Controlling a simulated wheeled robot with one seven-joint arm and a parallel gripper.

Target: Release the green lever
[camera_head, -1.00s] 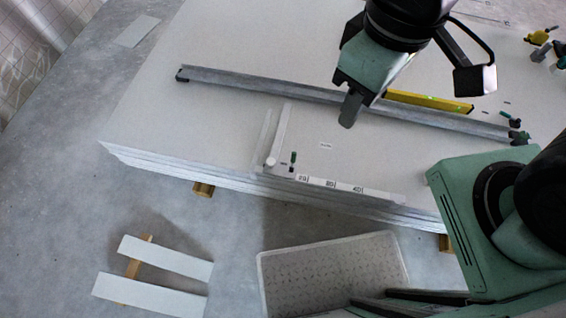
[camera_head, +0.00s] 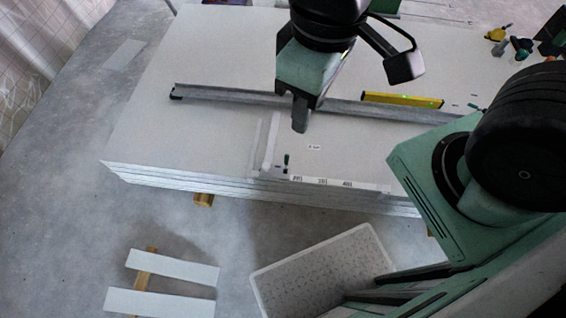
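Another small green lever (camera_head: 477,107) shows near the right end of the long grey rail, partly by my arm. The frame does not settle which one the task names. My gripper (camera_head: 300,118) points down over the panel, just in front of the rail, above and slightly right of the upright lever and apart from it. Its fingers overlap in this view, so the gap between them is hidden. I see nothing held.
The grey rail (camera_head: 235,95) crosses the panel, with a yellow level (camera_head: 402,100) behind it. The white square (camera_head: 271,145) lies at the front edge. A pale crate (camera_head: 270,290) and white strips on wood (camera_head: 172,267) are on the floor. Tools (camera_head: 498,34) lie at the far right.

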